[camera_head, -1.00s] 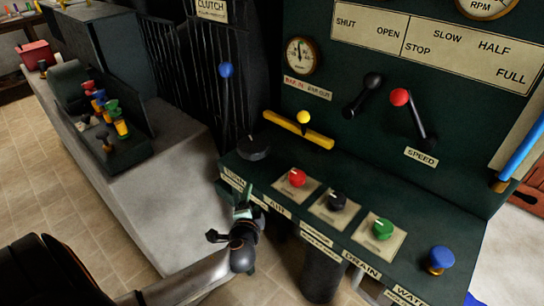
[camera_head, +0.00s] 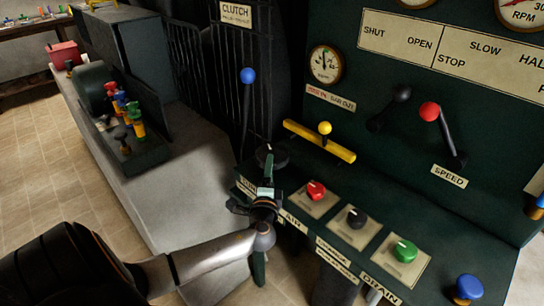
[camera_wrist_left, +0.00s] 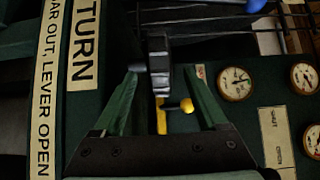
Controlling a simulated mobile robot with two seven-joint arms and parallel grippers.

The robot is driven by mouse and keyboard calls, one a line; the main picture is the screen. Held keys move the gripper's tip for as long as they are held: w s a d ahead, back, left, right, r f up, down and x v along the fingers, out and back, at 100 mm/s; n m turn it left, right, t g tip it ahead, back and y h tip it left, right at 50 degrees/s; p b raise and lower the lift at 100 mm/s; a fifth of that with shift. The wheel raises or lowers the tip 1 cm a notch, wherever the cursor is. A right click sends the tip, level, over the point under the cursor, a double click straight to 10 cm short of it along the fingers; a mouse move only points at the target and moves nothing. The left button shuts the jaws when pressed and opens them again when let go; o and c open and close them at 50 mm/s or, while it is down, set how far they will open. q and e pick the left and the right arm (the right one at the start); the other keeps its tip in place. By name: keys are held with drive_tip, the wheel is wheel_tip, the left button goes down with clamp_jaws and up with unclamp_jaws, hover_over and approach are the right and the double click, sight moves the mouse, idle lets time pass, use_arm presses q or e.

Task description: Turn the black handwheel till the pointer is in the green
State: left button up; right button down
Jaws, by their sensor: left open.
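The black handwheel (camera_head: 272,156) is a dark disc with a pale mark at the left end of the green console. In the left wrist view the wheel (camera_wrist_left: 156,66) shows nearly edge-on, ahead of and between the fingers. My left gripper (camera_head: 267,168) is open in front of the wheel and overlaps it in the head view; its green fingers also show in the left wrist view (camera_wrist_left: 160,82). I cannot tell whether they touch the wheel. My right gripper is out of view.
A yellow-knobbed lever (camera_head: 324,128) stands behind the wheel, and a blue-knobbed clutch lever (camera_head: 247,90) to its left. Red (camera_head: 316,190), black (camera_head: 356,217) and green (camera_head: 404,250) knobs line the console to the right. A grey bench (camera_head: 180,190) stands left.

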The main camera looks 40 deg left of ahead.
use_arm(q)
drive_tip(key=x, duration=0.6)
drive_tip(key=shift+w+a, duration=0.2)
drive_tip(key=shift+w, duration=0.15)
drive_tip(key=shift+c, duration=0.2)
drive_tip(key=shift+f, duration=0.1)
clamp_jaws()
